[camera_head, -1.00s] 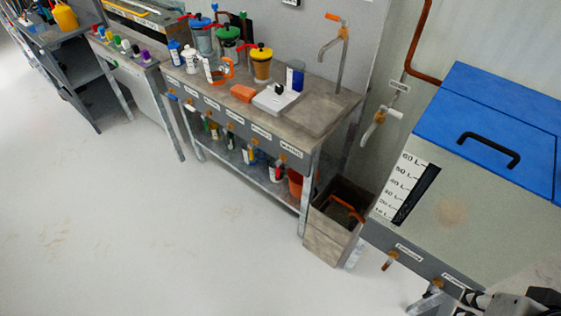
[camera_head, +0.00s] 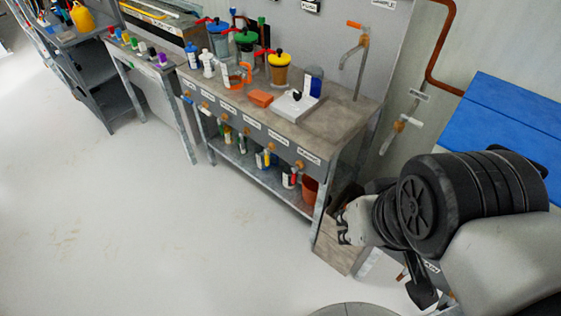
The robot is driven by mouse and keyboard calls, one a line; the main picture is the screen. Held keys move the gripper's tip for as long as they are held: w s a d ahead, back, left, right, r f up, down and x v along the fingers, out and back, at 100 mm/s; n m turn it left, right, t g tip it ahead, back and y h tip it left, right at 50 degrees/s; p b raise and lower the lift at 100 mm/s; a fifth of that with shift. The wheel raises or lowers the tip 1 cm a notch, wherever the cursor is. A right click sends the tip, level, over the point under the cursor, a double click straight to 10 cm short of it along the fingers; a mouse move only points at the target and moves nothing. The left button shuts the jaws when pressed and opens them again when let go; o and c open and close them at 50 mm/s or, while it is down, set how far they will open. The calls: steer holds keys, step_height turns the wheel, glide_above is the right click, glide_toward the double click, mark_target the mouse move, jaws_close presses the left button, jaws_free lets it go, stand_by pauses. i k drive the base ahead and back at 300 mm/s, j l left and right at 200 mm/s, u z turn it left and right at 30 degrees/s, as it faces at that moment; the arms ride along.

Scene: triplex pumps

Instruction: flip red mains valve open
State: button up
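I cannot pick out the red mains valve with certainty; the labels are too small to read surely. A wall valve with a pale handle (camera_head: 401,124) hangs under a label, below the red-brown pipe (camera_head: 441,50). Small red levers (camera_head: 262,51) show by the coloured-lid containers at the back of the bench. My arm covers the right of the view. Its end, with what seems to be my gripper (camera_head: 344,226), is in front of the bench's right end, apart from these valves. Its finger opening is unclear.
The grey bench (camera_head: 340,128) carries a white scale (camera_head: 295,104), an orange block (camera_head: 260,98) and a sink tap (camera_head: 355,50). A blue-lidded tank (camera_head: 500,110) stands at right, partly behind my arm. The pale floor (camera_head: 130,220) at left is clear.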

mark_target(294, 177)
steer(key=i+j, duration=0.1)
steer(key=i, duration=0.4)
steer(key=i+j, duration=0.1)
steer(key=i, duration=0.4)
steer(key=i+l+u, duration=0.15)
steer(key=u, duration=0.15)
